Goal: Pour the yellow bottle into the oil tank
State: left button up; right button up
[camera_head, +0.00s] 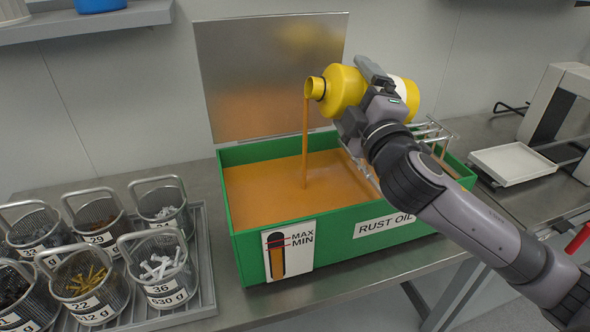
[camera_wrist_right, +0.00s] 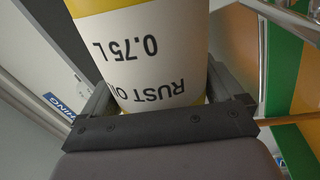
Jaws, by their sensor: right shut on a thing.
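The yellow bottle (camera_head: 345,88) is tilted on its side above the oil tank, its open mouth facing left. A thin stream of orange-brown oil (camera_head: 305,140) runs from its mouth down into the tank. My right gripper (camera_head: 372,92) is shut on the bottle's middle. In the right wrist view the bottle's white label (camera_wrist_right: 150,60) reads "RUST OIL" and "0.75L", upside down. The green oil tank (camera_head: 345,244) is filled with orange-brown oil and has a MAX/MIN gauge (camera_head: 288,249) on its front. My left gripper is not in view.
A tray (camera_head: 206,262) with several wire baskets of metal parts stands left of the tank. A raised metal lid (camera_head: 270,75) stands behind it. A metal rack (camera_head: 432,130) sits at the tank's right end. A scale-like machine with a white pan (camera_head: 513,161) is at the right.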

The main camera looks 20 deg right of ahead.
jog(key=shift+a+f+n, duration=0.3)
jog(key=shift+f+n, duration=0.1)
jog(key=shift+n, duration=0.2)
dwell(1.1)
jog(key=shift+a+f+n+y, duration=0.1)
jog(key=shift+f+n+y, duration=0.5)
jog(key=shift+f+n, duration=0.4)
dwell(2.7)
jog(key=shift+a+r+n+p, duration=0.1)
jog(key=shift+r+n+p, duration=0.35)
jog(key=shift+n, duration=0.15)
dwell(0.3)
jog(key=shift+r+n+p, duration=0.25)
jog(key=shift+n+p, duration=0.25)
dwell(0.6)
jog(key=shift+a+f+n+y, duration=0.1)
jog(key=shift+n+y, duration=0.2)
dwell(0.3)
